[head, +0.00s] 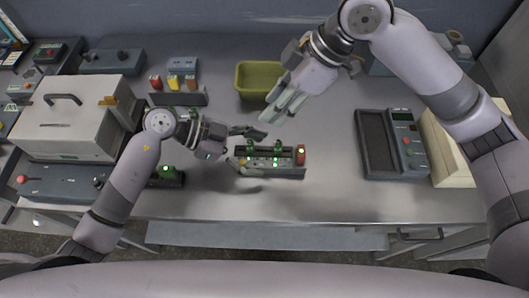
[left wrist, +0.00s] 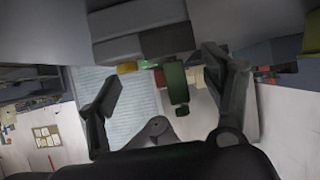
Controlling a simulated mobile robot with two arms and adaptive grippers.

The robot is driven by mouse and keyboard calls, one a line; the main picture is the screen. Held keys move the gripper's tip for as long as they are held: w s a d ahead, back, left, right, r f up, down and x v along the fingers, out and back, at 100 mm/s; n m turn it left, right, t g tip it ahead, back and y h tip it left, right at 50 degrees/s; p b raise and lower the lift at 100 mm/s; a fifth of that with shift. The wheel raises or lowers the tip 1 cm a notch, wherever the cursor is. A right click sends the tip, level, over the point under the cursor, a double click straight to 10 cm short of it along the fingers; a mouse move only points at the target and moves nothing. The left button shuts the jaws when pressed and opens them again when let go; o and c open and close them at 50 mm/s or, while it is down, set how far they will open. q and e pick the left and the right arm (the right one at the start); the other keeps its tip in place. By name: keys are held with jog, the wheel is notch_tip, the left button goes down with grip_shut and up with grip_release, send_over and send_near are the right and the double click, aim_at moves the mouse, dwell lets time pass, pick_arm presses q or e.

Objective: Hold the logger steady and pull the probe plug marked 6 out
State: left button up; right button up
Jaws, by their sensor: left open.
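The logger appears to be the small grey box (head: 290,171) near the table's front edge in the head view, with green lights on its front. A red plug (head: 300,154) stands at its right end, and dark green plugs (head: 277,149) stand along its top. No number is legible, so I cannot tell which plug is 6. My left gripper (head: 250,147) is open at the logger's left end. In the left wrist view, a green part (left wrist: 175,82) shows between its spread fingers. My right gripper (head: 278,108) hangs above and behind the logger, its finger gap unclear.
A yellow-green bin (head: 257,78) stands behind the logger. A large light case (head: 75,120) is at the left, and a dark tray device (head: 378,140) at the right. The table's front right is bare.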

aim_at(270, 160)
pick_arm(q)
jog(key=shift+x, duration=1.3)
jog(key=shift+c, duration=0.3)
jog(key=c, duration=1.5)
jog(key=shift+o, duration=0.2)
jog(key=o, duration=1.5)
jog(key=shift+a, duration=0.1)
